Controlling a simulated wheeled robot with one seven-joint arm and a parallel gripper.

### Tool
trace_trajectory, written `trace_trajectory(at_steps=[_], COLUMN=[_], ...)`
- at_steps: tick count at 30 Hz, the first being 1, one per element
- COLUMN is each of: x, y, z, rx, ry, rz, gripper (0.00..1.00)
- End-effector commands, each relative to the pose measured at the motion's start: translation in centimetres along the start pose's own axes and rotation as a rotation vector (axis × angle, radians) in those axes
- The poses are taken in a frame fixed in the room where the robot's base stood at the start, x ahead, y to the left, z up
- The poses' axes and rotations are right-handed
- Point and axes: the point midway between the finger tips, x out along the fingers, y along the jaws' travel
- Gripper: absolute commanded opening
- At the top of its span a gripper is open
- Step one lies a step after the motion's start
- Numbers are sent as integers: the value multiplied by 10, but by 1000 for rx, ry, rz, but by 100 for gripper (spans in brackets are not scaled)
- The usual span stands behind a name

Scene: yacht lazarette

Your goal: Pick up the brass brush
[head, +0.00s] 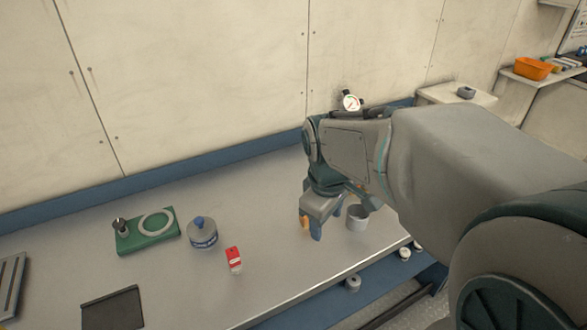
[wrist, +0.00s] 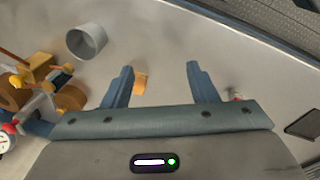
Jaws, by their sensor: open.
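My gripper (wrist: 160,76) is open in the wrist view, its two blue fingers apart over the table (wrist: 185,35). A small tan-orange block-like piece (wrist: 140,83) shows between the fingers, close to the left one and partly hidden by the gripper. It may be part of the brass brush, but bristles or a handle cannot be made out. In the head view my gripper (head: 312,226) points down over the table, with a tan piece (head: 304,223) at its fingers. Whether they touch it cannot be told.
A grey cup (head: 358,217) stands close to my gripper. In the wrist view, a brass-and-wood cluster (wrist: 35,85) stands left.

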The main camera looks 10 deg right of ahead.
Motion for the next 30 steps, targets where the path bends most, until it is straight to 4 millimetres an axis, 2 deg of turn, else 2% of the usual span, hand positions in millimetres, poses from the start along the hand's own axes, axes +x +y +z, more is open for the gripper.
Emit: trace_trajectory(at_steps=[3, 9, 15, 22, 30], x=[-10, -12, -11, -1, 50], y=[25, 61, 86, 93, 85], z=[-25, -64, -88, -96, -94], rx=[-276, -739, -1061, -1193, -1198], ry=[-30, -26, 17, 43, 43], rz=[-26, -90, -132, -148, -150], gripper=[53, 53, 53, 53, 53])
